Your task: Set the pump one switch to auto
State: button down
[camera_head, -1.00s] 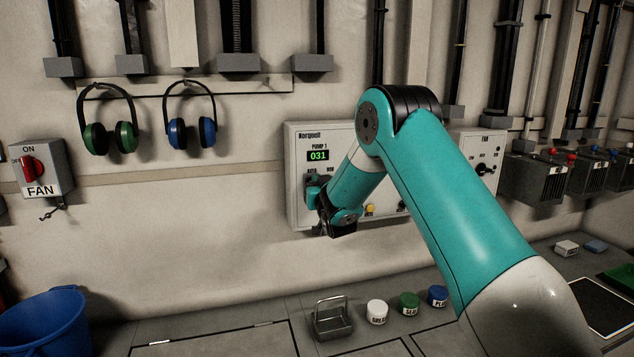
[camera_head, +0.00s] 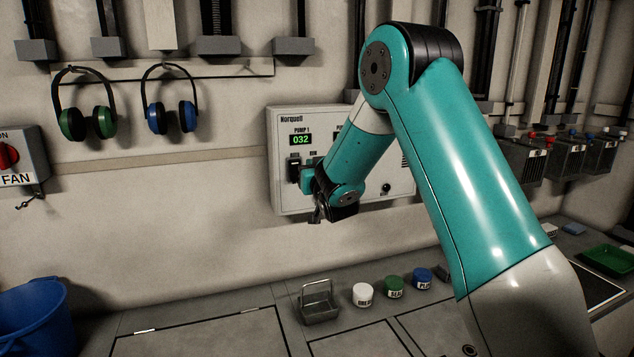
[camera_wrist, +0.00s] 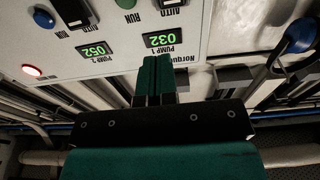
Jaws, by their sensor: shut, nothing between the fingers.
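The grey-white pump panel (camera_head: 280,190) is on the wall, with the green PUMP 1 display (camera_head: 301,140) reading 032. The black pump one switch (camera_head: 294,172) is below that display, under a small label. Its setting is too small to tell. In the wrist view, where the panel appears upside down, part of this switch (camera_wrist: 172,3) shows at the top edge near AUTO. My gripper (camera_wrist: 154,60) is shut and empty, its green fingers together in front of the panel. In the head view my wrist is just right of the switch and hides nearby panel parts.
The wrist view shows the PUMP 2 display (camera_wrist: 97,50), its black switch (camera_wrist: 73,10), a blue button (camera_wrist: 44,18) and a lit red lamp (camera_wrist: 32,71). Below the panel, a metal basket (camera_head: 320,305) and several small jars stand on the bench. A fan switch box (camera_head: 30,165) is at left.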

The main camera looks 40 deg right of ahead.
jog(key=s+a+r+b, duration=0.1)
jog(key=s+a+b, duration=0.1)
jog(key=s, duration=0.3)
jog(key=shift+s+a, duration=0.4)
jog(key=shift+a, duration=0.05)
jog(key=shift+r, duration=0.1)
